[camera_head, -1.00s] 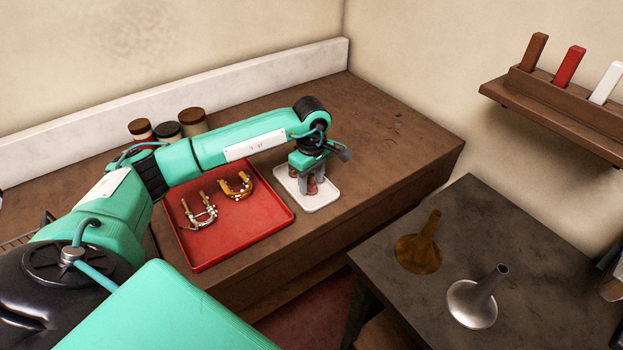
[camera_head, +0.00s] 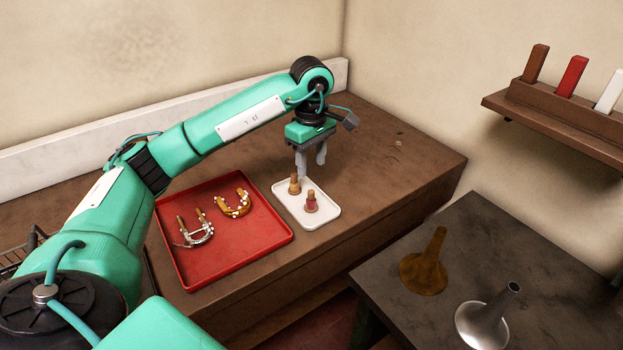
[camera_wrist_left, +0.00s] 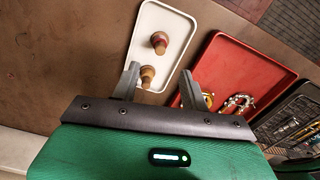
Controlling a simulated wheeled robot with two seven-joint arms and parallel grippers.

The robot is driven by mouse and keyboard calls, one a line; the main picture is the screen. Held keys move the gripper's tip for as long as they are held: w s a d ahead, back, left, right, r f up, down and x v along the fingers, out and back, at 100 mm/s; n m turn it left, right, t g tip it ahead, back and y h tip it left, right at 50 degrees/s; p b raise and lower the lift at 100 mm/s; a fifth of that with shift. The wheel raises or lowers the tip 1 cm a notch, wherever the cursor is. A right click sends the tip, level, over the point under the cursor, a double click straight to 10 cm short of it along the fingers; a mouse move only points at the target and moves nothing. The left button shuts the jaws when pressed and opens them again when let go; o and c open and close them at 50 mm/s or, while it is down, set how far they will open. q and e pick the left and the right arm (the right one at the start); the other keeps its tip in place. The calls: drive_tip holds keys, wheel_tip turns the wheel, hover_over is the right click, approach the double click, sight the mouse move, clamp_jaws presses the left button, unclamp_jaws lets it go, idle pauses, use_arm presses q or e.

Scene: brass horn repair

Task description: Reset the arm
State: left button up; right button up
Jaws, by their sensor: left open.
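My left gripper (camera_head: 311,163) is open and empty, held above the back edge of a small white tray (camera_head: 325,221). Two small pieces stand on the tray: a tan one (camera_head: 295,184) and one with a red band (camera_head: 311,202). In the left wrist view the open fingers (camera_wrist_left: 158,88) point toward the white tray (camera_wrist_left: 177,18), with the tan piece (camera_wrist_left: 147,77) near them and the red-banded piece (camera_wrist_left: 159,42) farther off. My right gripper is not in view.
A red tray (camera_head: 185,283) to the left holds a silver U-shaped part (camera_head: 193,232) and a brass one (camera_head: 234,206). A dark table (camera_head: 480,235) at right bears a brass bell (camera_head: 425,268) and a silver bell (camera_head: 484,322). A wall rack (camera_head: 560,112) holds coloured blocks.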

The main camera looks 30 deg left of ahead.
use_arm(q)
drive_tip(key=shift+r, duration=0.5)
